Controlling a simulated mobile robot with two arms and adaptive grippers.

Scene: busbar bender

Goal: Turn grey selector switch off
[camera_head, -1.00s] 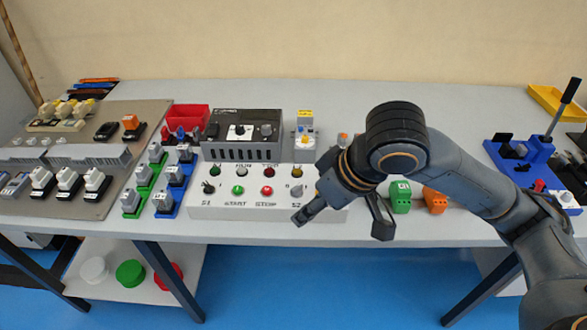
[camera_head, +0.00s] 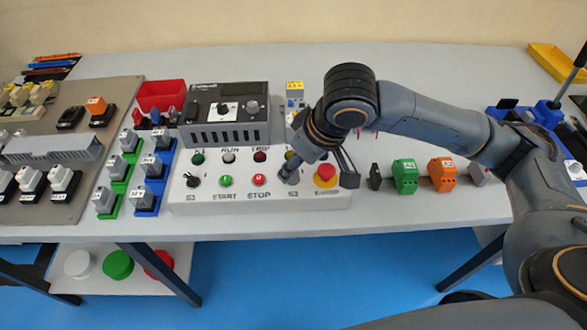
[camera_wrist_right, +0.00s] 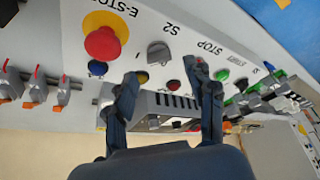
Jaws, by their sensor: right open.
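The grey selector switch (camera_wrist_right: 158,52), labelled S2, is on the sloped white control panel (camera_head: 215,205). In the right wrist view it sits just beyond my fingertips, roughly between them, with no contact visible. In the head view it is largely hidden behind a finger, above the S2 label. A black selector (camera_head: 192,178), S1, is at the panel's left. My left gripper is not in view.
The red E-stop button (camera_head: 325,174) with its yellow ring is close to my fingers. Green START (camera_head: 225,181) and red STOP (camera_head: 259,180) buttons lie left. A grey control unit (camera_head: 228,118) stands behind the panel. Green (camera_head: 405,176) and orange (camera_head: 441,174) blocks stand to the right.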

